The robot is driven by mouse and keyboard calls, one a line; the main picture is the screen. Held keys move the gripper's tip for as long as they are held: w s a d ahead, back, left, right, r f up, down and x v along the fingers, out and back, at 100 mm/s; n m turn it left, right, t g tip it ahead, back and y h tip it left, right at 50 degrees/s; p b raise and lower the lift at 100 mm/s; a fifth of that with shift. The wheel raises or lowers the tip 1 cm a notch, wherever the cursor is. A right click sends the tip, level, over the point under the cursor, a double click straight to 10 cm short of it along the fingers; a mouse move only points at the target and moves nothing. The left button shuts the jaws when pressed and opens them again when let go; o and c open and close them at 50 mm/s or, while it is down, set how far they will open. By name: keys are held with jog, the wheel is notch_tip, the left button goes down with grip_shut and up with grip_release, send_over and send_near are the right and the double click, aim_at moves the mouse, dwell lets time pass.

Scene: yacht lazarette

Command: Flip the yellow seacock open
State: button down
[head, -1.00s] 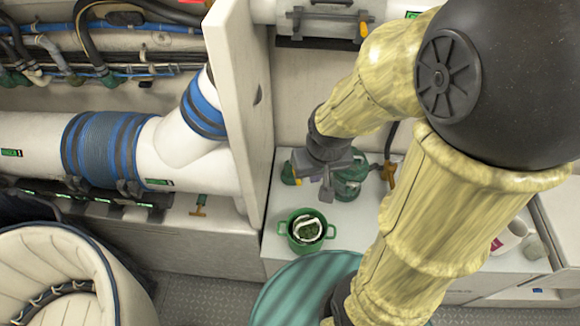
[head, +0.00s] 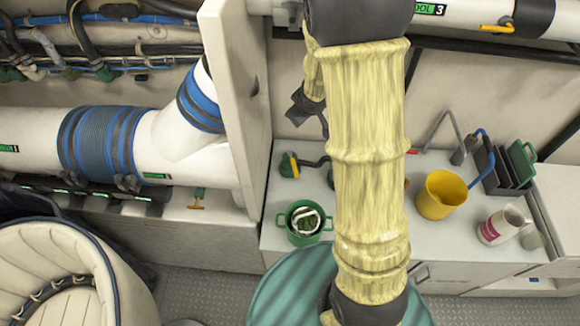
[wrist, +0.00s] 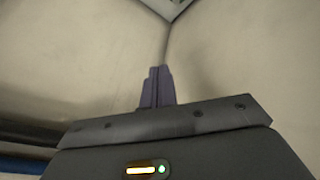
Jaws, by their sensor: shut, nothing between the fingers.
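A green valve fitting with a yellow lever (head: 290,165) sits on the white counter at its left, by the partition; it looks like the yellow seacock. The lever stands upright from the green body. A dark hose runs right from it and passes behind my arm. My gripper (head: 298,115) is up against the back wall area, above and apart from this fitting. In the wrist view its fingers (wrist: 157,86) are together and empty, facing a bare pale wall corner. No seacock shows in the wrist view.
A green pot (head: 305,238) stands at the counter's front left. Another yellow handle (head: 495,28) is on the upper pipe. My arm hides the counter's middle.

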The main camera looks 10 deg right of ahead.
jog(key=w+a+f+n+y, duration=0.1)
jog(key=w+f+n, duration=0.2)
jog(key=w+f, duration=0.1)
jog(key=n+g+y, duration=0.3)
jog(key=n+g, duration=0.4)
jog(key=n, duration=0.1)
send_over(293, 165)
jog(key=s+a, duration=0.2)
notch_tip(293, 165, down, 14)
jog(key=shift+w, duration=0.25)
jog(key=shift+a, duration=0.1)
jog(key=p+x, duration=0.2)
jog(key=x, duration=0.8)
jog(key=d+p, duration=0.1)
jog(key=d, duration=0.1)
jog(key=d+r, duration=0.1)
jog(key=d, duration=0.1)
jog(key=shift+w+d+p, duration=0.1)
jog(key=shift+p, duration=0.3)
